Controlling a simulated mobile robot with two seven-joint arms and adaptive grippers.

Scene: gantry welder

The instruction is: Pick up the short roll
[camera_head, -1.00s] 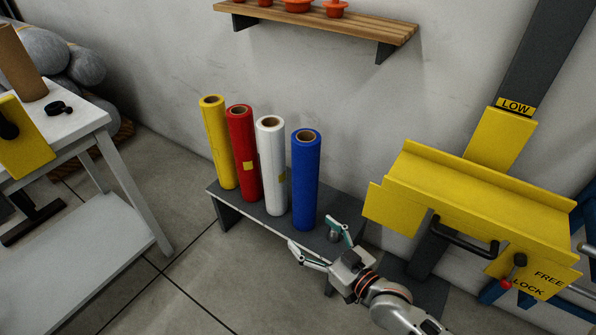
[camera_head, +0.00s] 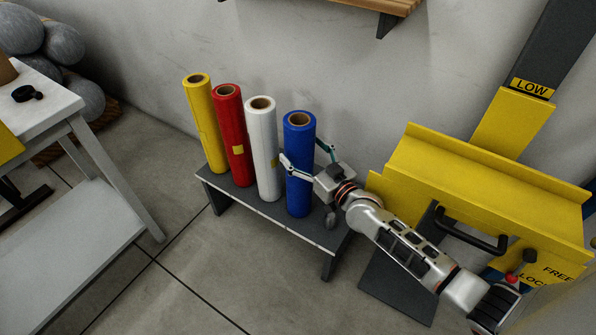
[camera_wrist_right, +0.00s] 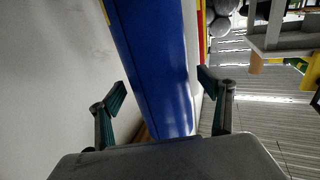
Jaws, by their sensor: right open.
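Four upright rolls stand in a row on a low grey bench: yellow (camera_head: 205,130), red (camera_head: 233,140), white (camera_head: 263,150) and blue (camera_head: 299,180). They look similar in length, so I cannot tell which one is the short roll. My right gripper (camera_head: 306,152) is open at the blue roll, with one finger on its near left side and the other by its right side. In the right wrist view, the blue roll (camera_wrist_right: 160,60) stands between the two open fingers, with gaps on both sides. My left gripper is not in view.
The low bench (camera_head: 235,198) stands near the wall. A yellow machine part (camera_head: 480,190) with a black handle is close on the right of my arm. A white table (camera_head: 75,225) is at the left. A wooden shelf (camera_head: 375,5) is above. Floor in front is clear.

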